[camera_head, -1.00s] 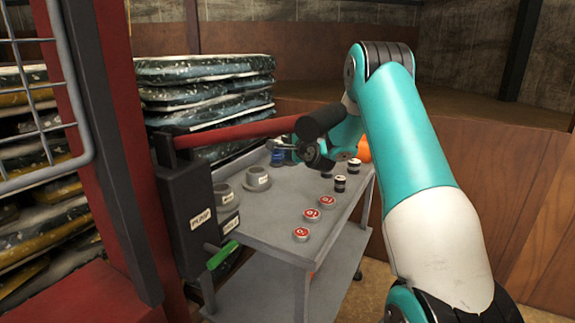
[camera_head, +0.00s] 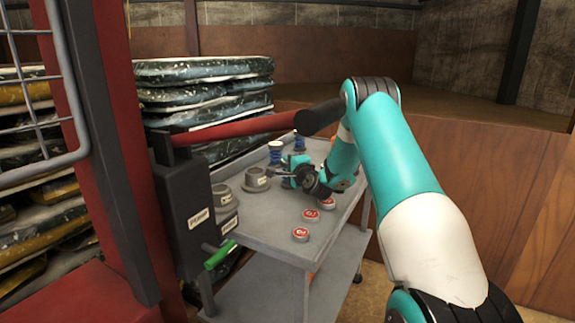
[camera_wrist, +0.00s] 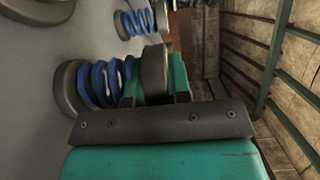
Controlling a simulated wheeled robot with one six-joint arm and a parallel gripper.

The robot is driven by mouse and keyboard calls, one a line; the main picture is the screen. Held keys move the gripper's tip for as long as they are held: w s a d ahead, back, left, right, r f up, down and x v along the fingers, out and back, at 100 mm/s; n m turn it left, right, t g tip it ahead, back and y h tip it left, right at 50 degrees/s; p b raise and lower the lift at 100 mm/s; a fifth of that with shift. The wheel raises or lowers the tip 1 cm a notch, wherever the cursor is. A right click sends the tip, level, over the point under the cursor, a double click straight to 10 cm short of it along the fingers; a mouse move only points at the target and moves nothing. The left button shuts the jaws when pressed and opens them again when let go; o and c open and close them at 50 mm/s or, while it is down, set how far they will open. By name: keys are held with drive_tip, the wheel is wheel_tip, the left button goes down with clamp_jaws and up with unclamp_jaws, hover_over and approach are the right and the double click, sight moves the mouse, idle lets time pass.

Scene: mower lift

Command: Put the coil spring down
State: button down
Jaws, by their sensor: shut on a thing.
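My gripper (camera_head: 290,173) is low over the grey cart top (camera_head: 270,215), beside a labelled grey cup (camera_head: 256,179). In the wrist view my gripper (camera_wrist: 156,95) is shut on a coil spring (camera_wrist: 105,83), blue with a grey disc at each end. Its lower disc faces the grey surface; I cannot tell whether it touches. A second blue spring (camera_wrist: 134,22) stands farther ahead. In the head view two blue springs show behind my gripper, a left one (camera_head: 275,155) and a right one (camera_head: 299,143). My gripper hides much of that spot.
Two red-topped round pieces, a near one (camera_head: 300,234) and a farther one (camera_head: 311,215), lie on the cart. Stacked bags (camera_head: 205,85) are behind.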

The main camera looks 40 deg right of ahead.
drive_tip(key=c, duration=1.1)
unclamp_jaws()
drive_tip(key=shift+o, duration=0.2)
drive_tip(key=shift+s+r, duration=0.1)
drive_tip(key=b+v, duration=0.2)
drive_tip(key=v, duration=0.1)
drive_tip(key=b+v, duration=0.2)
drive_tip(key=v, duration=0.2)
drive_tip(key=b+v, duration=0.1)
drive_tip(key=v, duration=0.2)
drive_tip(key=shift+s+a+f+b, duration=0.1)
drive_tip(key=shift+s+f+b, duration=0.15)
drive_tip(key=shift+s+b, duration=0.15)
drive_tip(key=shift+s+a+r, duration=0.2)
drive_tip(key=shift+s, duration=0.2)
